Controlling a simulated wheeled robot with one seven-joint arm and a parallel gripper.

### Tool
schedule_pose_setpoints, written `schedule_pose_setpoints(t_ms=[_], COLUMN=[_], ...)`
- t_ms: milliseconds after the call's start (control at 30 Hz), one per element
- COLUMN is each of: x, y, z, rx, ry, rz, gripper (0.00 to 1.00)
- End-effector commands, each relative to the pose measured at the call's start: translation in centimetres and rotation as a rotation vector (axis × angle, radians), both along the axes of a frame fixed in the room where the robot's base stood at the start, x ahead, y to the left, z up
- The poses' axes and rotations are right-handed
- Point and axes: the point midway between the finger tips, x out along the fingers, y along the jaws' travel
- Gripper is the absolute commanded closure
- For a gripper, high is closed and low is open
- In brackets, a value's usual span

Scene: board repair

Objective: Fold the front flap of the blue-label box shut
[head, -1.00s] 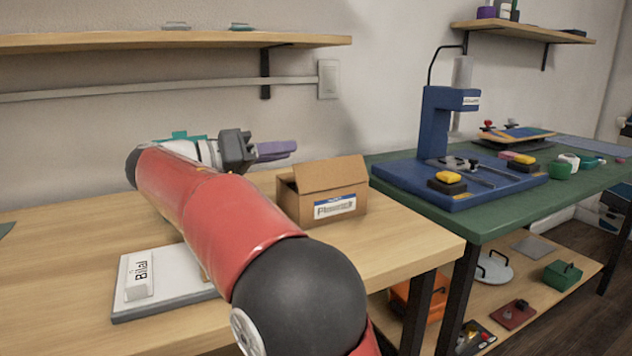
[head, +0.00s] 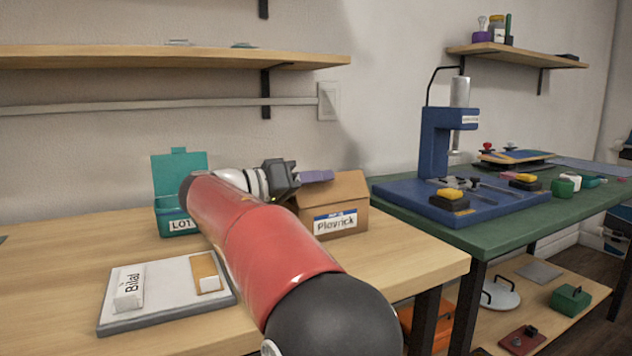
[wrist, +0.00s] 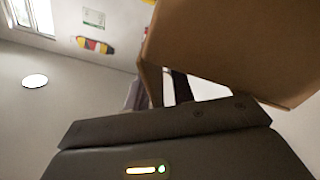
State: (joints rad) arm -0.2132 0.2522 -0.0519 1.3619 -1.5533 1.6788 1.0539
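The brown cardboard box with the blue-edged label (head: 335,222) stands at the right end of the wooden table. A cardboard flap (head: 335,188) shows tilted up above its labelled side, not lying flat. My gripper (head: 318,176) is at the box's upper left, with its purple fingers by the flap's left edge. I cannot tell if they touch it. In the wrist view, cardboard of the box (wrist: 235,45) fills the upper right, close to the gripper. The fingers are partly hidden there, and their opening is unclear.
A teal open-lidded bin marked LOT (head: 180,222) stands behind my arm. A grey-white tray (head: 150,315) with a Bilal block lies at the front left. A green table (head: 420,212) with a blue press (head: 435,140) adjoins at right. A shelf (head: 150,58) hangs above.

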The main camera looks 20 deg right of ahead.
Motion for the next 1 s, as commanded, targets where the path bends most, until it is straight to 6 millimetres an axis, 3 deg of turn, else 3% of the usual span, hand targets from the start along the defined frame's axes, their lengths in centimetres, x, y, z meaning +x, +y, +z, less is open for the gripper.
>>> schedule_pose_setpoints(t_ms=[267, 467, 1000], x=[0.02, 0.01, 0.46], y=[-0.18, -0.16, -0.09], z=[0.01, 0.01, -0.08], rx=[0.001, 0.001, -0.006], ry=[0.0, 0.0, 0.096], rz=[0.001, 0.001, 0.003], gripper=[0.75, 1.0, 1.0])
